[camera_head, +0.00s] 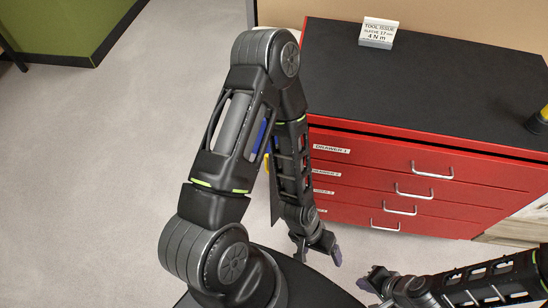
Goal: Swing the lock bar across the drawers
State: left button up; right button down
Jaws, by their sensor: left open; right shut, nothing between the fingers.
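The red drawer cabinet (325,127) has several drawers stacked in its front, with silver handles and white labels. The top drawer (400,157) looks closed. I cannot clearly make out the lock bar; a blue part (258,136) shows behind my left arm at the cabinet's left side, and I cannot tell if it belongs to the bar. My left gripper (320,256) is open and empty, low in front of the cabinet's left end. My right gripper (370,279) is shut and empty, nearer to me and to the right, apart from the drawers.
A white sign (378,32) stands on the black cabinet top (440,85). A yellow and black object (540,121) sits at the right edge. Grey floor (110,140) is open on the left. A green-sided unit (70,28) is at the far upper left.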

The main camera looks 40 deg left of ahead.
aim_at(275, 200)
jog(key=j+z, duration=0.1)
jog(key=j, duration=0.3)
jog(key=k+j+z, duration=0.1)
jog(key=j, duration=0.3)
jog(key=k+j+z, duration=0.1)
jog(key=j, duration=0.3)
jog(key=j+z, duration=0.1)
jog(key=j, duration=0.25)
jog(key=k+j+z, duration=0.1)
jog(key=j, duration=0.3)
jog(key=k+j+z, duration=0.1)
jog(key=j, duration=0.25)
jog(key=k+l+u, duration=0.1)
jog(key=u, duration=0.3)
jog(key=k+u, duration=0.1)
jog(key=u, duration=0.25)
jog(key=k+l+u, duration=0.1)
jog(key=u, duration=0.3)
jog(key=k+u, duration=0.1)
jog(key=u, duration=0.3)
